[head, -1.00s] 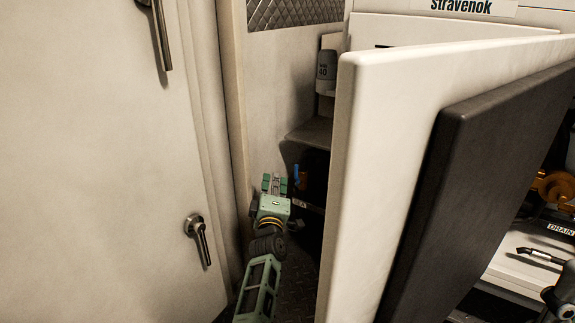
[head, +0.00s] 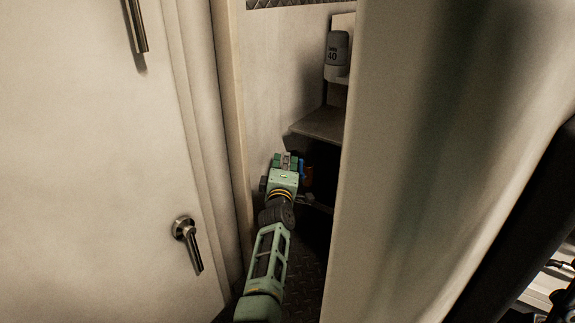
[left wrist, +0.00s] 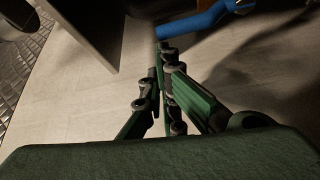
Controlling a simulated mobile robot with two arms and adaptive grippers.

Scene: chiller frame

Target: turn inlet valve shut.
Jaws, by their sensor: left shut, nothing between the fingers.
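The inlet valve's blue handle (head: 302,168) shows in the head view just right of my left gripper's fingers, with an orange part (head: 308,178) beside it. In the left wrist view the blue handle (left wrist: 205,22) is a bent bar across the top, close to the fingertips; I cannot tell if they touch. My left gripper (head: 288,160) is green, reaches into the gap beside the open panel, and is shut with nothing between its fingers; its fingers also show in the left wrist view (left wrist: 162,55). The rest of the valve is hidden in shadow. I do not make out my right gripper.
A large pale open door (head: 440,130) stands close on the right of my left arm. A white wall panel with a metal lever (head: 190,243) is on the left. A shelf (head: 322,124) with a grey canister (head: 337,52) sits above the gripper.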

